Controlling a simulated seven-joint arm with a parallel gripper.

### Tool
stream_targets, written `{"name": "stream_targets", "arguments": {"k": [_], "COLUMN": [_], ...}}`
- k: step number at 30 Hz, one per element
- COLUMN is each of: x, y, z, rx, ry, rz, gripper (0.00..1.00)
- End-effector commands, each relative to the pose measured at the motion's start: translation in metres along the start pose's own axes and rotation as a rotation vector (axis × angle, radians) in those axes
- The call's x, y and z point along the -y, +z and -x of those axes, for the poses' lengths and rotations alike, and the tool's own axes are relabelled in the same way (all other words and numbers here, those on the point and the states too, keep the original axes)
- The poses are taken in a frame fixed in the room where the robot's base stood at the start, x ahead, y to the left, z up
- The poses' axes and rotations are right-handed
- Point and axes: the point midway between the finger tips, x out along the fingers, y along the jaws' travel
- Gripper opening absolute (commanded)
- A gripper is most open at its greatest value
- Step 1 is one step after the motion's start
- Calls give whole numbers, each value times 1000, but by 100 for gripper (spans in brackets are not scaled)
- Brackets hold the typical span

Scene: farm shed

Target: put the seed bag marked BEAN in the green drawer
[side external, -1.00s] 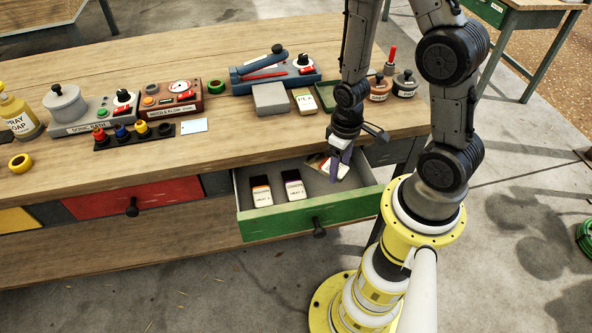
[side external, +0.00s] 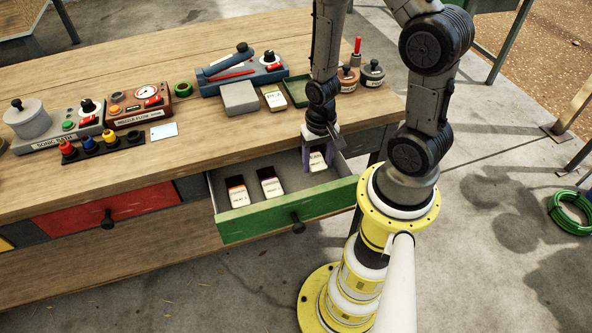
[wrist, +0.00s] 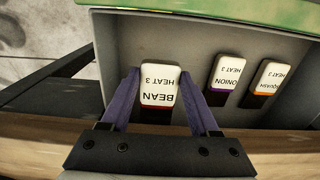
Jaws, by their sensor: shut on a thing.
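The BEAN bag (wrist: 158,86), a white packet with a dark red band, is between my gripper's (wrist: 155,90) two purple fingers in the wrist view, its label legible. In the side external view my gripper (side external: 320,152) is shut on this bag (side external: 317,162) at the right end of the open green drawer (side external: 250,225). The bag is inside the drawer's outline; whether it touches the drawer floor I cannot tell. The ONION bag (wrist: 229,73) and the SQUASH bag (wrist: 270,78) lie apart from it in the same drawer.
A PEA packet (side external: 273,98) lies on the bench beside a grey block (side external: 239,97) and a dark green tray (side external: 297,90). The red drawer (side external: 110,208) to the left is shut. Drawer floor is bare between the ONION bag and my gripper.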

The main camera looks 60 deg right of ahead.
Motion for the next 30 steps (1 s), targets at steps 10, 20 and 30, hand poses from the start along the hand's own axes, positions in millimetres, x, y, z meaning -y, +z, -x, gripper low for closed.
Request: {"name": "stream_targets", "arguments": {"k": [10,20,30], "x": [0,0,0], "y": [1,0,0], "z": [-40,-57,-59], "rx": [4,-2,-1], "ry": [2,-1,0], "rz": [3,4,4], "gripper": [31,31,78]}}
